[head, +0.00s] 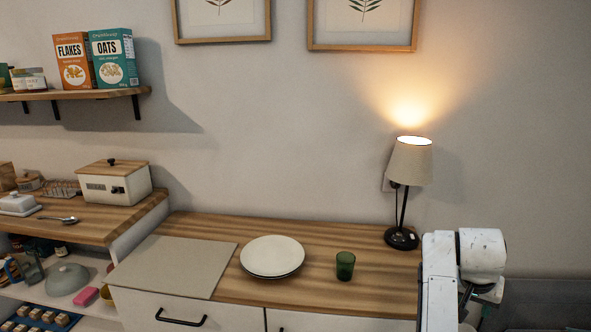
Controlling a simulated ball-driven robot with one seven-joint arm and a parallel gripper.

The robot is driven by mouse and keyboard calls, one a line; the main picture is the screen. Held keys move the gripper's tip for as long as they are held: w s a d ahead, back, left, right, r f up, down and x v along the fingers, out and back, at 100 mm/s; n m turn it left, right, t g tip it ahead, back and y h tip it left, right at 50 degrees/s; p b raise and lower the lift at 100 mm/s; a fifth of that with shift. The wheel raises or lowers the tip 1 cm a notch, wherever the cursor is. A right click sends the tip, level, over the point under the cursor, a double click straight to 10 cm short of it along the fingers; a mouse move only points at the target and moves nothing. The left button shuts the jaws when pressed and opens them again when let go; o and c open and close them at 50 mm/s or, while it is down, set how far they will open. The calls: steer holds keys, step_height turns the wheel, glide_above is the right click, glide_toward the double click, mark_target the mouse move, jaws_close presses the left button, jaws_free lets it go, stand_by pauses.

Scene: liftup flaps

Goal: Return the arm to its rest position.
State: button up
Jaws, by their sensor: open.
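My white arm (440,280) is at the lower right, folded beside the right end of the wooden counter. Below its rounded white link, slim dark parts look like the fingers of my gripper (475,303). They are small and partly hidden by the arm and the frame's bottom edge. The gripper appears open, and I see nothing held in it. It is apart from the plates and the cup.
The wooden counter (325,276) holds a flat grey panel (174,267), stacked white plates (272,255), a green cup (345,266) and a lit lamp (410,162) near my arm. Shelves with kitchen goods stand left. The wall right of the lamp is bare.

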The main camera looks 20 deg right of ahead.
steer(key=s+a+f+n+y+p, duration=0.1)
steer(key=s+a+f+n, duration=0.4)
steer(key=a, duration=0.3)
steer(key=s+a+f+n+p, duration=0.1)
steer(key=s+a+f+n, duration=0.1)
steer(key=s+a+f, duration=0.5)
steer(key=s+a+f+n+y, duration=0.1)
steer(key=s+a+n, duration=0.1)
steer(key=s+a, duration=0.3)
steer(key=s+a+f+n+y, duration=0.1)
steer(key=s+a+n+y, duration=0.1)
steer(key=a, duration=0.8)
steer(key=s+n+p, duration=0.1)
steer(key=s, duration=0.1)
steer(key=shift+s, duration=0.4)
steer(key=shift+d+f, duration=0.1)
steer(key=shift+d, duration=0.05)
